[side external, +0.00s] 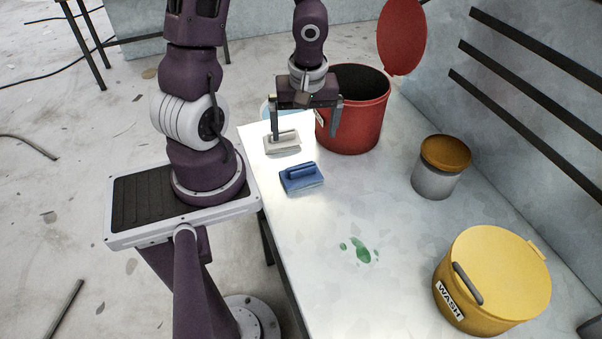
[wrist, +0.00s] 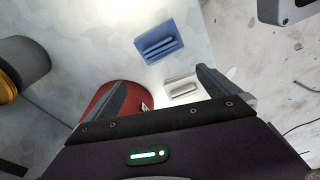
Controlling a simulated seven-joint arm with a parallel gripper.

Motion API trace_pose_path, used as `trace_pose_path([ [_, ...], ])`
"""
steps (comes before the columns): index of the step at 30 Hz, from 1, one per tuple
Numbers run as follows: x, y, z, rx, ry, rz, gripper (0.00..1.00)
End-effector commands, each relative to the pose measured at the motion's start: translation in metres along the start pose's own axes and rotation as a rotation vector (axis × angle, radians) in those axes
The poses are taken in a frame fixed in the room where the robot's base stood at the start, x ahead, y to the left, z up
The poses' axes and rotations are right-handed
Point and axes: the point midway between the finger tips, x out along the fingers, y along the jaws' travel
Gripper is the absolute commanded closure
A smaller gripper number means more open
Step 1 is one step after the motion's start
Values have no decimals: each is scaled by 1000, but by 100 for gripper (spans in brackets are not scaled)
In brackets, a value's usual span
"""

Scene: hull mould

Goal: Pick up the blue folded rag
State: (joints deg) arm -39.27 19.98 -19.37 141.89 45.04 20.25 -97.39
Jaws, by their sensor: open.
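The blue folded rag (side external: 302,181) lies on the pale table, near its left edge. It looks like a flat blue pad with a raised ridge on top. In the wrist view the rag (wrist: 158,40) lies beyond the fingertips, at the upper middle. My gripper (side external: 305,137) is open and empty, with its fingers pointing down. It hangs farther back than the rag, and in the wrist view the fingers (wrist: 160,77) are spread with nothing between them gripped. Nothing covers the rag.
A similar white pad (side external: 283,145) lies behind the rag, close to one finger. A red bin (side external: 355,125) with its lid raised stands behind. A grey canister (side external: 436,181) with an orange lid, a yellow WASH bin (side external: 480,300) and green spots (side external: 361,252) are to the right.

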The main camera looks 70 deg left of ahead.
Motion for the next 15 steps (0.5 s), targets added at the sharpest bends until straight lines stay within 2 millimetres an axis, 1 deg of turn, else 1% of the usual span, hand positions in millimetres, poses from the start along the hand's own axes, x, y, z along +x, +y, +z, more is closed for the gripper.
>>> trace_pose_path([
  [1,16,-3,5,-81,-58,-8,0],
  [3,31,-4,12,-174,-116,-6,0],
  [6,43,-4,18,-236,-155,-4,0],
  [9,54,-4,21,-243,-159,-6,0],
  [15,70,-5,24,-237,-157,-7,0],
])
